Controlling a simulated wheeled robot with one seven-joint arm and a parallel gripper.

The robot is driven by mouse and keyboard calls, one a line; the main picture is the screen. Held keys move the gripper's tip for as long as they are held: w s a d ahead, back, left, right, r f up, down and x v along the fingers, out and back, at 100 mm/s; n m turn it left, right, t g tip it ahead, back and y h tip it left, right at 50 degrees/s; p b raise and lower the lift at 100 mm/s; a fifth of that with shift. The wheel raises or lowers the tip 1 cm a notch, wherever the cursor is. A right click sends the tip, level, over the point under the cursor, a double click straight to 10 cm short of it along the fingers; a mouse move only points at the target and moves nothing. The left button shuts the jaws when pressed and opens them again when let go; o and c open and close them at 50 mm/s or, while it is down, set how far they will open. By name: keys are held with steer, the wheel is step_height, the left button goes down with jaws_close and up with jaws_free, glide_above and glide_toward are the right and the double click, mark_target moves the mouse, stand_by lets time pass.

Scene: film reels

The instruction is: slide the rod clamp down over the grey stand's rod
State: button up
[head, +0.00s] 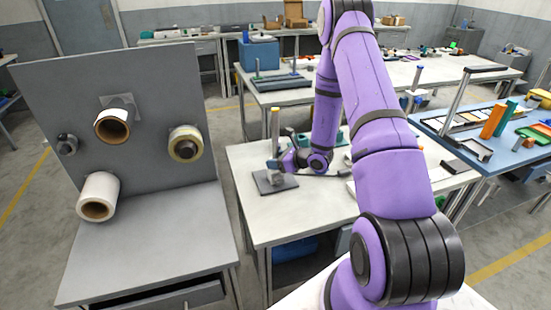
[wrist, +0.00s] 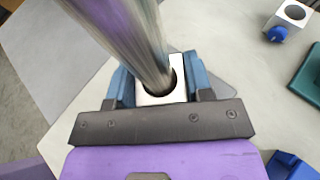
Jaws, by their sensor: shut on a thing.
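The grey stand (head: 263,185) is a flat base with an upright rod (head: 275,132), tipped yellow, on the white-topped table. In the wrist view the shiny rod (wrist: 125,35) runs from the top left into the hole of the pale rod clamp (wrist: 148,99). The clamp sits around the rod. My gripper (head: 280,162) is low beside the rod, near the base. Its blue fingertips (wrist: 162,86) are shut on the clamp's two sides. The clamp's underside and its gap to the base are hidden.
Another pale block with a blue knob (wrist: 275,34) lies on the table, with a teal object (wrist: 308,75) nearby. A grey panel with rolls (head: 150,85) stands at the left. A blue table (head: 500,150) with coloured parts is at the right.

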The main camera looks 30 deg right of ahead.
steer(key=shift+f, duration=0.15)
steer(key=o, duration=1.1)
steer(key=v, duration=1)
steer(key=shift+s+d, duration=0.2)
steer(key=shift+s, duration=0.1)
